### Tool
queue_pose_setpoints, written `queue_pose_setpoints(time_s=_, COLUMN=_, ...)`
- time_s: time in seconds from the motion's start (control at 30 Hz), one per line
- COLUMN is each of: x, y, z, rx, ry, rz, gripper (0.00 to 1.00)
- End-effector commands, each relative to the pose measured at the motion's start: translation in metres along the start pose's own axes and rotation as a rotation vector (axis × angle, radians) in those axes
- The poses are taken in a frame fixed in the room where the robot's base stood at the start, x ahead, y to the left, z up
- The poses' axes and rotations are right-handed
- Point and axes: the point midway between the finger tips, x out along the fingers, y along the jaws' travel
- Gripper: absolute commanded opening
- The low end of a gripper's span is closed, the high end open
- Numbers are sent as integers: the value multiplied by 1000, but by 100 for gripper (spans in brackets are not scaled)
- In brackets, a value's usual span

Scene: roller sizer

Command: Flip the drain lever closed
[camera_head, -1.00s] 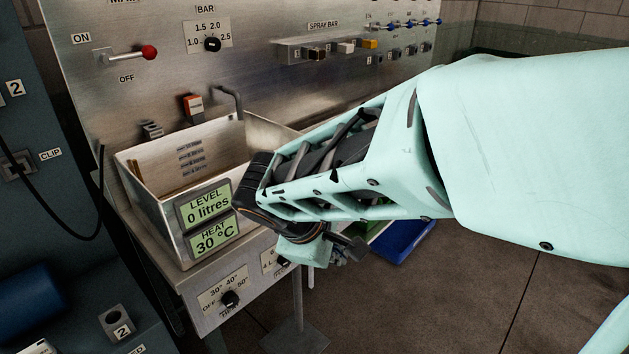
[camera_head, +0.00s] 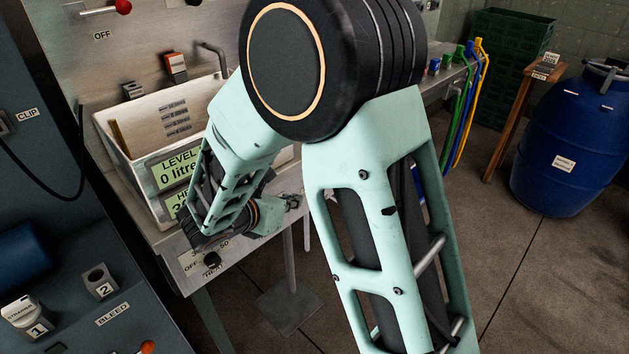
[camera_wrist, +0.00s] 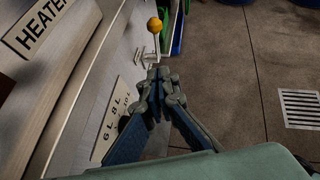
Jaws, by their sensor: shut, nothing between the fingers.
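A lever with a yellow ball knob (camera_wrist: 154,25) sticks out from the steel front panel in the wrist view. No label naming it as the drain lever is readable, and it does not show in the head view. My gripper (camera_wrist: 160,76) is shut and empty, with its fingertips just below the lever's base in the picture; I cannot tell whether they touch it. In the head view my gripper (camera_head: 291,202) is in front of the bench's front panel, to the right of the steel tank (camera_head: 122,150), whose level display (camera_head: 178,172) reads 0 litres.
A "HEATER" label (camera_wrist: 40,28) and a dial plate (camera_wrist: 118,118) sit on the panel left of my gripper. A heat dial (camera_head: 211,260) is on the front panel. Coloured hoses (camera_head: 470,90) and a blue barrel (camera_head: 565,150) stand to the right. Open floor lies right of the bench.

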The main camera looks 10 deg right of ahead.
Motion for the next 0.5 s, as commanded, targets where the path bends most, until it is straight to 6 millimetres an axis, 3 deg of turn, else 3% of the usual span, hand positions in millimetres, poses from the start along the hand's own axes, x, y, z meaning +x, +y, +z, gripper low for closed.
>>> queue_pose_setpoints(time_s=0.33, x=1, y=0, z=0, rx=0, ry=-1, rz=0, gripper=0)
queue_pose_setpoints(time_s=0.5, x=17, y=-1, z=0, rx=1, ry=-1, rz=-4, gripper=0)
